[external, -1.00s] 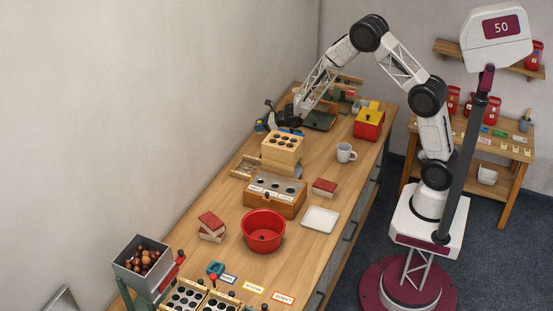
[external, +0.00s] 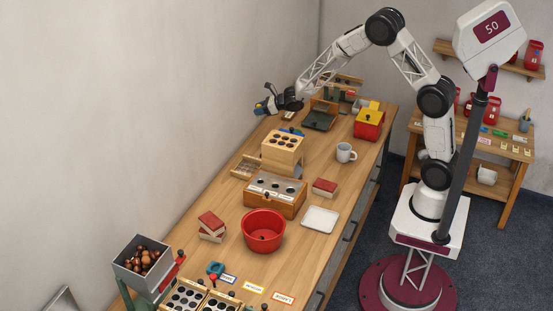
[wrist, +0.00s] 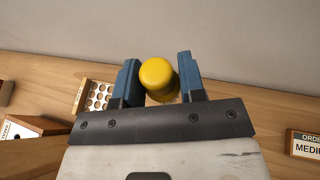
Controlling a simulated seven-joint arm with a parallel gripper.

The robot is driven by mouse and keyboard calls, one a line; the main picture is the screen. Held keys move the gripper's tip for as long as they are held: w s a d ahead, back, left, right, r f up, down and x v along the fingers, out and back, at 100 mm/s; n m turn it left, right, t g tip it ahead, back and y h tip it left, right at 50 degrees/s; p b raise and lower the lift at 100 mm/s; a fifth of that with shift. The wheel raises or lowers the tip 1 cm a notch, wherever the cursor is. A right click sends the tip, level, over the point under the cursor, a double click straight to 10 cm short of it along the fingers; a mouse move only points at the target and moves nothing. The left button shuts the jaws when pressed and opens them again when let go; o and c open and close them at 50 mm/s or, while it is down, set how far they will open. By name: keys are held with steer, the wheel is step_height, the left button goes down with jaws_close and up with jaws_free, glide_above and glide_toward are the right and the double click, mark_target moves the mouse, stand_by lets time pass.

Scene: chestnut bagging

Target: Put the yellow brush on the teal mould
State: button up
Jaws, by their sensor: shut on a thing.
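My gripper (external: 266,104) is above the far left part of the bench, close to the wall. In the wrist view its two blue fingers (wrist: 158,82) are shut on the yellow brush (wrist: 157,76), of which only a rounded yellow end shows. The rest of the brush is hidden. A small teal block (external: 215,268), which looks like the teal mould, lies at the near end of the bench, far from my gripper and in front of the red bowl.
The red bowl (external: 263,231), red-topped blocks (external: 211,223), a wooden box with round holes (external: 283,148) and a drawer box (external: 274,196) stand along the bench. A grey bin of chestnuts (external: 143,262) is at the near left. A white tray (external: 320,219) lies at right.

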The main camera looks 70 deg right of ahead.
steer(key=shift+r, duration=0.75)
steer(key=a+n+g+y, duration=0.6)
steer(key=a+n+y, duration=0.25)
steer(key=a, duration=3.55)
steer(key=s+a+n+g, duration=0.3)
steer(key=s+a, duration=0.3)
steer(key=a, duration=0.6)
steer(key=s+a+n+g, duration=0.35)
steer(key=s+a, duration=0.35)
steer(key=a, duration=0.5)
steer(key=s+a+n+g, duration=0.25)
steer(key=s+a, duration=0.35)
steer(key=a, duration=0.5)
steer(key=shift+g+y, duration=0.35)
steer(key=shift+g, duration=0.15)
steer(key=f, duration=0.3)
steer(key=a+f, duration=0.1)
steer(key=f, duration=0.1)
steer(key=shift+s+f, duration=0.15)
steer(key=shift+f, duration=0.05)
steer(key=shift+f, duration=3.1)
